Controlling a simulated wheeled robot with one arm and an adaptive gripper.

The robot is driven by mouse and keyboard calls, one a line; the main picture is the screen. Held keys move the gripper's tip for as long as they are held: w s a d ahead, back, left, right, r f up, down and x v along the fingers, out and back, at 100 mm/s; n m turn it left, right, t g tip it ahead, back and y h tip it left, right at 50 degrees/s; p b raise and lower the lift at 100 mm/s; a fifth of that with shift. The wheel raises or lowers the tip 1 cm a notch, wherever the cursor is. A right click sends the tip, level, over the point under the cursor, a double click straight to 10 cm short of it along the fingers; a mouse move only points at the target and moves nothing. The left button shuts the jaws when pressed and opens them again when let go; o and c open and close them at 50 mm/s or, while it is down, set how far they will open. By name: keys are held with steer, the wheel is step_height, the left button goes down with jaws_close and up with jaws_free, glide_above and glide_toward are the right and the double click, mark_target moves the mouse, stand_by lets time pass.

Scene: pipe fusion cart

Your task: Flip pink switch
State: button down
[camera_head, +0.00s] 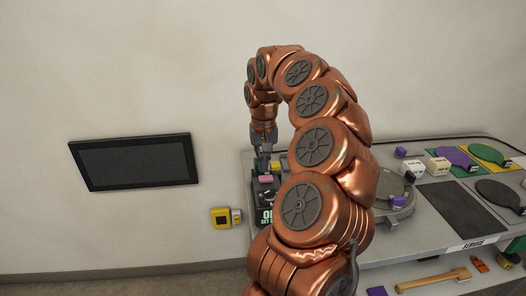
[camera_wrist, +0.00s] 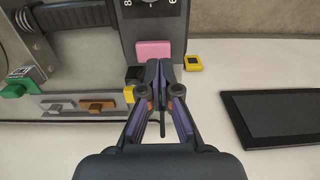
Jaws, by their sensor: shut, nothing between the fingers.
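The pink switch (camera_wrist: 153,49) is a flat pink block on the dark control panel (camera_wrist: 135,20), in the upper middle of the wrist view. In the head view the pink switch (camera_head: 266,179) shows small on the panel at the cart's left end. My gripper (camera_wrist: 158,64) is shut and empty, its purple fingertips together. In the wrist picture the tips lie just below and right of the pink switch, over its lower edge. I cannot tell whether they touch it. In the head view my gripper (camera_head: 264,160) points down just above the panel.
A black part and a yellow part (camera_wrist: 129,94) sit beside the fingers. The cart top (camera_head: 420,230) at right holds several blocks and discs.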

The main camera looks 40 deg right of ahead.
mark_target(269, 177)
steer(key=shift+f, duration=1.25)
steer(key=shift+f+h+b, duration=0.3)
steer(key=shift+f+b, duration=0.25)
steer(key=shift+b, duration=0.35)
steer(key=shift+a+r+p, duration=0.15)
steer(key=shift+r+p, duration=0.15)
steer(key=shift+g, duration=0.3)
steer(key=shift+d, duration=0.2)
steer(key=shift+s+d+b, duration=0.3)
steer(key=shift+s+d, duration=0.2)
steer(key=shift+d, duration=0.05)
steer(key=shift+r, duration=0.1)
step_height(269, 177, up, 14)
steer(key=s+d, duration=0.1)
steer(key=shift+d, duration=0.4)
